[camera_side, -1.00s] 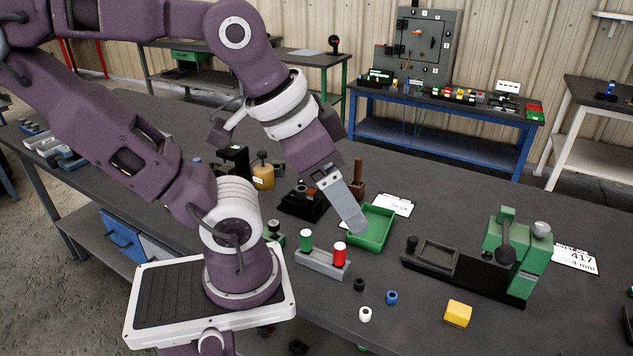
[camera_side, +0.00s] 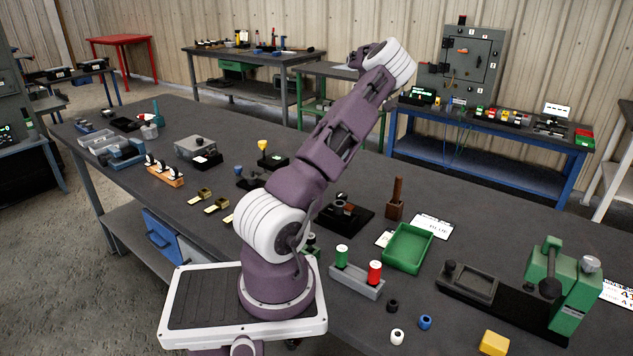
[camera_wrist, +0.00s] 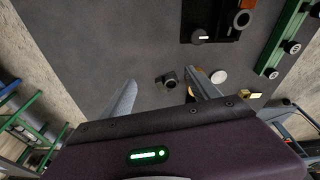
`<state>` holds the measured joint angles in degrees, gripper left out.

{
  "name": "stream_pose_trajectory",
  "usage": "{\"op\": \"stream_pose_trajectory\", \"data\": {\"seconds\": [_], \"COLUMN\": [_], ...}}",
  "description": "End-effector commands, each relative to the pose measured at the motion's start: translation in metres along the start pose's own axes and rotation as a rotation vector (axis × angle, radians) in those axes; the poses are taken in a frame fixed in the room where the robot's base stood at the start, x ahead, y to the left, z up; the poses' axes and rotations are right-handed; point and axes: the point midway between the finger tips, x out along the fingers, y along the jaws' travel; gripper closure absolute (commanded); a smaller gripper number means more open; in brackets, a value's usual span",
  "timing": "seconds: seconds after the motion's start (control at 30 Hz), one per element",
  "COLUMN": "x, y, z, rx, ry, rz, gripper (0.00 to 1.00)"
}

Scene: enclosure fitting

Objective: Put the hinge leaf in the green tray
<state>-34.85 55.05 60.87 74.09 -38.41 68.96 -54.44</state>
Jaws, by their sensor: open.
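The green tray (camera_side: 408,248) lies on the bench right of my arm in the side view, and it looks empty. Small brass-coloured parts (camera_side: 216,206) lie on the bench left of my arm; I cannot tell whether one is the hinge leaf. My gripper (camera_wrist: 160,77) shows in the wrist view with its two fingers apart and nothing held between them. My gripper cannot be made out in the side view, and the tray does not show in the wrist view.
A holder with a green and a red cylinder (camera_side: 357,286) stands in front of the tray. A green fixture on a black base (camera_side: 480,291) is at right. A brown upright block (camera_side: 395,205) stands behind the tray. Black and green fittings (camera_wrist: 290,40) edge the wrist view.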

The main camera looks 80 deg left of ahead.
Motion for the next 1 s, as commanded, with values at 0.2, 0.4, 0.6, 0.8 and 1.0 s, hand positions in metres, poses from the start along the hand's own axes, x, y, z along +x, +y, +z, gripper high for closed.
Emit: {"op": "stream_pose_trajectory", "data": {"seconds": [0.2,0.4,0.6,0.8,1.0], "x": [0.073,0.100,0.136,0.147,0.146], "y": [0.016,0.013,0.005,0.005,0.005], "z": [-0.058,-0.065,-0.070,-0.071,-0.071], "rx": [-0.175,-0.188,-0.186,-0.185,-0.184], "ry": [0.182,0.195,0.195,0.193,0.192], "rz": [-0.075,-0.082,-0.081,-0.077,-0.078], "gripper": [0.30,0.30,0.30,0.30,0.46]}}
